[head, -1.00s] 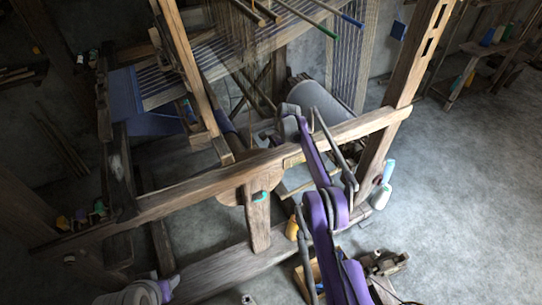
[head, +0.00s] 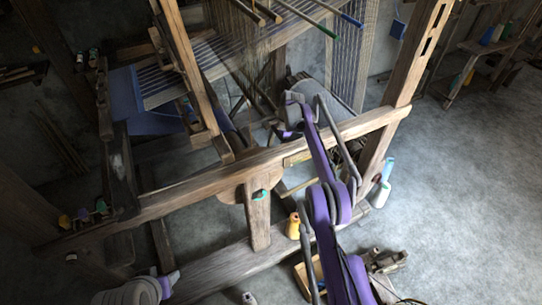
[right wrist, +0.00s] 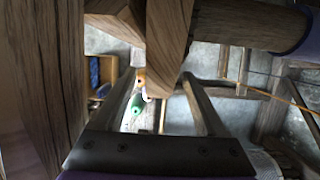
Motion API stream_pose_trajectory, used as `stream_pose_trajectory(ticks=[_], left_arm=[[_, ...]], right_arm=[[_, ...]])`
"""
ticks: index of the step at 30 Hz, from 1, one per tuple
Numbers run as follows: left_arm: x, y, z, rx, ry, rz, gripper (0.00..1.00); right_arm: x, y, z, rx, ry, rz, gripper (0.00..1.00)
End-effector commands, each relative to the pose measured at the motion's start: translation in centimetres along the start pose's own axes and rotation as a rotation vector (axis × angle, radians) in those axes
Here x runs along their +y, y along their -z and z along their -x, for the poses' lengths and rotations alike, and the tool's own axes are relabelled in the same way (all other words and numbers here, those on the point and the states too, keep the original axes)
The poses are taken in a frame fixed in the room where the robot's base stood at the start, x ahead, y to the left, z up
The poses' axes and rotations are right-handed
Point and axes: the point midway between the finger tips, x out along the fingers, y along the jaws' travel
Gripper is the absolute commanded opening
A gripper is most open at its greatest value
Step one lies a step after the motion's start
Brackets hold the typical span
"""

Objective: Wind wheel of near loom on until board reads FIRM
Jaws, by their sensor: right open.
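The near loom is a wooden frame with a long front beam (head: 180,198). A round wooden disc (head: 229,187), which looks like the wheel, sits under the beam, partly hidden by it and by a short post (head: 257,225) with a green ring (head: 260,195). My right arm reaches up over the beam; its gripper, right of and above the disc, is mostly hidden in the head view. In the right wrist view my right gripper (right wrist: 161,82) is open, with a wooden piece (right wrist: 168,45) close ahead of its fingers. My left gripper is not in view. No board reading FIRM is legible.
A yellow bottle (head: 293,225) stands on the low rail, and a white bottle (head: 381,195) is by the right post (head: 400,90). A tray (head: 312,272) and tools lie on the floor below. The floor at right is clear.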

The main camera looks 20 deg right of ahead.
Motion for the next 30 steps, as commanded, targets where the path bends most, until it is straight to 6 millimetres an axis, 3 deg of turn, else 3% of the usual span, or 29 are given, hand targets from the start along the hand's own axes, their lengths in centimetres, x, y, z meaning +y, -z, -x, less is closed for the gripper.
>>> stream_pose_trajectory(ticks=[3,9,30], left_arm=[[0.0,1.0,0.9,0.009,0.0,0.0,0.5],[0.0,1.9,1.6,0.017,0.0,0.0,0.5],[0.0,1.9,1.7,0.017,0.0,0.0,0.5]], right_arm=[[-0.2,-0.1,3.1,0.0,0.002,0.0,0.74],[-0.1,-0.1,5.8,0.0,0.002,0.0,0.74],[-0.2,-0.7,6.5,-0.003,0.005,0.015,0.74]])
